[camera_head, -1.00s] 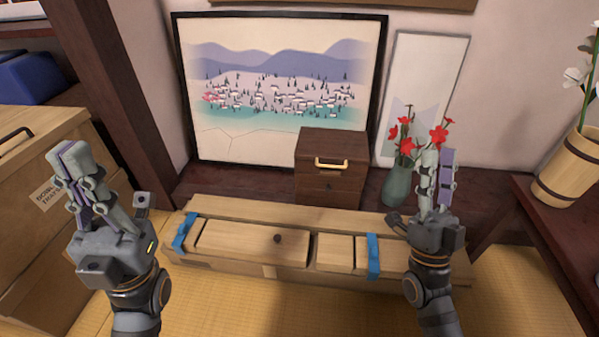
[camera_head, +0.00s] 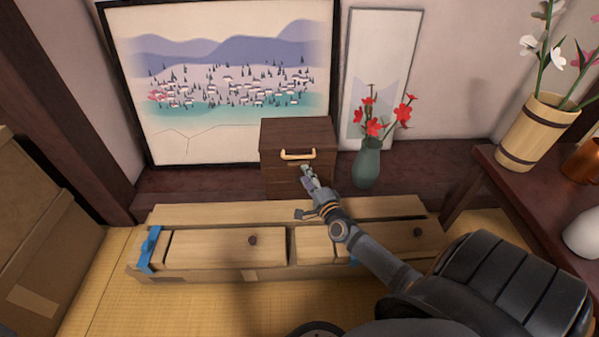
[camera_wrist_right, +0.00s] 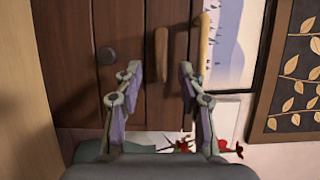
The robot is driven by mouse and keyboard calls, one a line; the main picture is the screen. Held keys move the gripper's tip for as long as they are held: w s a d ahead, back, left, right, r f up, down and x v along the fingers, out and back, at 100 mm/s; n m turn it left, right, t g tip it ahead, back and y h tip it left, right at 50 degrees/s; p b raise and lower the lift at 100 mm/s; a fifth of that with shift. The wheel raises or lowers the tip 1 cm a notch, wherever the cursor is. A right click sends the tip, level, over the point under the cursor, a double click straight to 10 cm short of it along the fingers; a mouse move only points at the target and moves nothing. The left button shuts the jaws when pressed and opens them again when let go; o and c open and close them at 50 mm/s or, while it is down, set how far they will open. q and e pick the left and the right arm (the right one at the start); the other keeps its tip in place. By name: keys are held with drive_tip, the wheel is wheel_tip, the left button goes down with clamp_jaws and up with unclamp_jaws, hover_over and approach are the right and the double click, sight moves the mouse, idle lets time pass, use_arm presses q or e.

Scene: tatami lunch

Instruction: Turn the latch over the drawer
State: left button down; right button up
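The small dark wooden cabinet (camera_head: 275,180) stands on the ledge at the back. It has a yellow bar handle (camera_head: 298,155) near its top. In the right wrist view, the wooden latch (camera_wrist_right: 161,55) lies parallel to the handle (camera_wrist_right: 201,45), between it and a round dark knob (camera_wrist_right: 106,56). My right gripper (camera_head: 308,175) is in front of the cabinet and covers the latch area in the head view. In the right wrist view my right gripper (camera_wrist_right: 161,85) is open, with the latch ahead of the gap between its fingertips; contact is not visible. My left gripper is out of view.
A long wooden box (camera_head: 215,248) with a blue strap (camera_head: 150,250) lies before the ledge, under my right arm. A green vase (camera_head: 367,165) with red flowers stands right of the cabinet. A framed picture (camera_head: 220,130) leans behind. A side table (camera_head: 510,180) is at right.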

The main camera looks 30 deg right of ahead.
sight(299, 164)
drive_tip(key=w, duration=0.4)
drive_tip(key=shift+d+b, duration=0.3)
drive_tip(key=shift+b, duration=0.1)
drive_tip(key=shift+c, duration=0.2)
clamp_jaws()
